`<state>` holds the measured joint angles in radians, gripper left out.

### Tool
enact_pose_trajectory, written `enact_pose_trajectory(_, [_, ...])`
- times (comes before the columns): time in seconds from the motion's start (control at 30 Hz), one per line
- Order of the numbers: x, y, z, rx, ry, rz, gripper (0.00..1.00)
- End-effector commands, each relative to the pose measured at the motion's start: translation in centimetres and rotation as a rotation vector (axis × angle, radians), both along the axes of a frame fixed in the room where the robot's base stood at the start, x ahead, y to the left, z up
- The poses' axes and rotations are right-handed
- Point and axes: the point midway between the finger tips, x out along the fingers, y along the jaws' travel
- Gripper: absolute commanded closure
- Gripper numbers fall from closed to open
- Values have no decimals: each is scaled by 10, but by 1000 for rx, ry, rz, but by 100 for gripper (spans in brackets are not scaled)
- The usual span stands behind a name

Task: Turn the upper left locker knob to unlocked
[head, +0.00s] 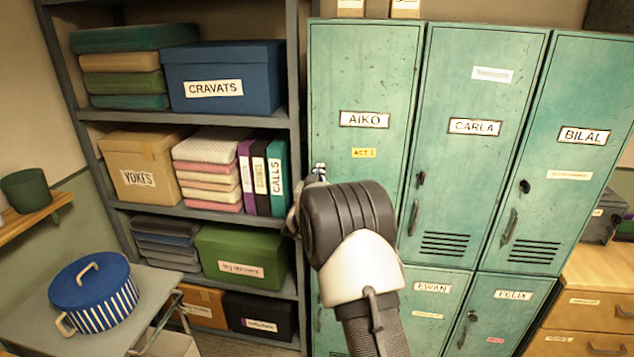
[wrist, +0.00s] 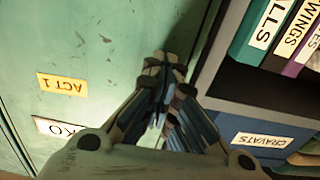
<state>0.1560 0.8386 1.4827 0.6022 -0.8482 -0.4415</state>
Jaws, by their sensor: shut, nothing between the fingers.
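The upper left locker is the green door labelled AIKO (head: 365,75), with a yellow ACT 1 tag. Its door fills the left of the wrist view (wrist: 85,40), where the labels appear upside down. My gripper (head: 319,171) is at the door's left edge, below the height of the ACT 1 tag. In the wrist view its fingers (wrist: 163,65) are closed together in front of the door, near the edge by the shelf. I cannot make out the AIKO knob in either view. My gripper and wrist cover that part of the door, so the knob's position does not show.
The CARLA locker (head: 470,90) and BILAL locker (head: 585,90) stand to the right, each with a dark knob and a handle. A grey shelf (head: 295,65) with boxes and binders stands close on the left. A blue striped pot (head: 100,305) sits at lower left.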

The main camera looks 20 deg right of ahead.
Motion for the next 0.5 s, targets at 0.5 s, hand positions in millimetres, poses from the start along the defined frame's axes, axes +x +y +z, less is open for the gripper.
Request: enact_pose_trajectory(0.5, [-77,58,-2,-3,11,12,56])
